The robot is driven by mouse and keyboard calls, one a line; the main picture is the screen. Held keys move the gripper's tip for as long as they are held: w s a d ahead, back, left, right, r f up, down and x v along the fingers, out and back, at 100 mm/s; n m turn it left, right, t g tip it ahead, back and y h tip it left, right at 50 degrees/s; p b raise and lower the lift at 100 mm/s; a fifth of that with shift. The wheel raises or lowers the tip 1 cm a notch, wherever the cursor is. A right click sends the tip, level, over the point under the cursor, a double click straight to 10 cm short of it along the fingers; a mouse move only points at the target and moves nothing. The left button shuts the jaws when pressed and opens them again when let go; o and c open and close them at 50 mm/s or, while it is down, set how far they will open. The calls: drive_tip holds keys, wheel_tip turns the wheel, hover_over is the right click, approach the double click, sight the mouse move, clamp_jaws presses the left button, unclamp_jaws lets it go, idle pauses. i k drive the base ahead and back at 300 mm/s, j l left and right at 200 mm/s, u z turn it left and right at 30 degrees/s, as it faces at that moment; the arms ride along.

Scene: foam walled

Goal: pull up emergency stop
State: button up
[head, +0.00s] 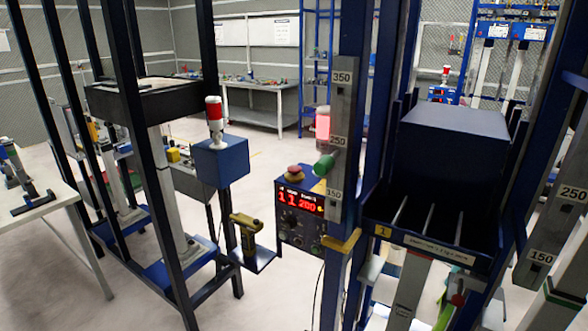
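The emergency stop is a red mushroom button (294,171) on a yellow base. It sits on top of a dark control box (301,228) with a lit red number display, near the middle of the head view. I cannot tell from here whether the button is pressed in or raised. My gripper does not show in this view.
Left are a red-and-white signal light (214,117) on a blue box and a yellow tool (246,233) on a small shelf. A dark bin (430,245) stands right.

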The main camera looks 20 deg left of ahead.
sight(294, 170)
drive_tip(key=k+j+u, duration=0.1)
drive_tip(key=j, duration=0.3)
drive_tip(key=k+j, duration=0.15)
drive_tip(key=j, duration=0.3)
drive_tip(key=i+j+u, duration=0.1)
drive_tip(key=j, duration=0.25)
drive_tip(key=i+j, duration=0.1)
drive_tip(key=j, duration=0.2)
drive_tip(key=i+j+u, duration=0.15)
drive_tip(key=j, duration=0.2)
drive_tip(key=j+u, duration=0.1)
drive_tip(key=j, duration=0.25)
drive_tip(key=i+j+u, duration=0.2)
drive_tip(key=i, duration=0.6)
drive_tip(key=l, duration=0.1)
